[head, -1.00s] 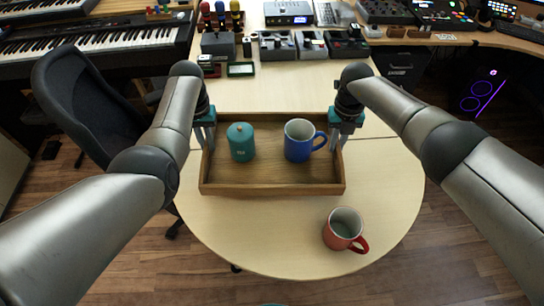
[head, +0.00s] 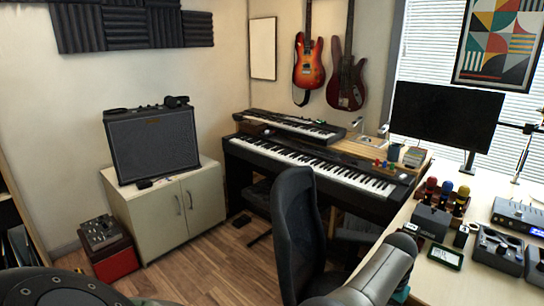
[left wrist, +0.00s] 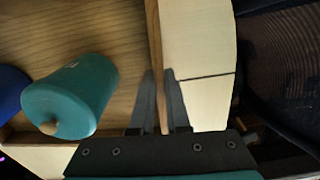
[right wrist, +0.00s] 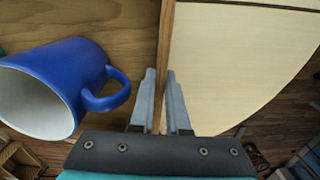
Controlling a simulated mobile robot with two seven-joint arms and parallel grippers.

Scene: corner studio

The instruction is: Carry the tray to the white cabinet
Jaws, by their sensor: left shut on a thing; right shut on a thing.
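The wooden tray shows in both wrist views, with its floor (left wrist: 120,30) beside my left gripper and its floor (right wrist: 110,18) beside my right gripper. My left gripper (left wrist: 161,102) is shut on one side wall of the tray. My right gripper (right wrist: 161,102) is shut on the opposite side wall. A teal canister (left wrist: 75,95) with a small knob stands in the tray near the left gripper. A blue mug (right wrist: 62,85) stands in it near the right gripper. The white cabinet (head: 178,210) stands at the left in the head view. The tray is out of the head view.
A guitar amplifier (head: 152,142) stands on the cabinet and fills much of its top. A red box with a mixer (head: 105,240) is left of it. A black chair (head: 298,230) and keyboards (head: 310,165) are to the right. Wooden floor (head: 215,265) is free before the cabinet.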

